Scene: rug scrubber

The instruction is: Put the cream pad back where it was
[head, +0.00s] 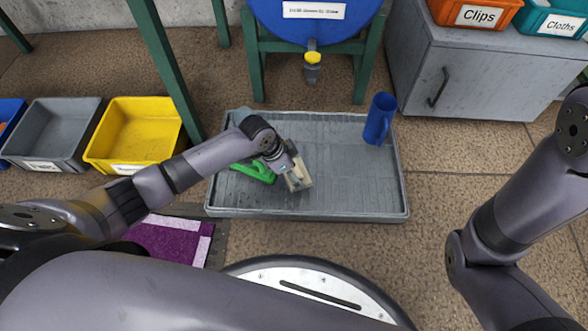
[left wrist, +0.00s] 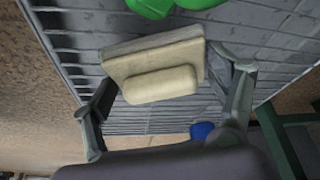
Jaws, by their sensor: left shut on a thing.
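The cream pad (head: 301,179) is a pale slab with a raised bar-shaped grip on one face. My left gripper (head: 293,176) is shut on it, over the middle-left of the grey ribbed tray (head: 340,190). In the left wrist view the cream pad (left wrist: 150,58) sits between the two fingers of my left gripper (left wrist: 162,70), one at each end. I cannot tell whether the pad touches the tray floor. My right arm enters at the right of the head view, but its gripper is out of view.
A green object (head: 258,172) lies in the tray just left of the pad. A blue jug (head: 379,118) stands at the tray's right. A blue barrel (head: 315,25) with a tap stands behind. Yellow (head: 130,130) and grey (head: 50,130) bins are left; a purple rug (head: 170,240) lies front left.

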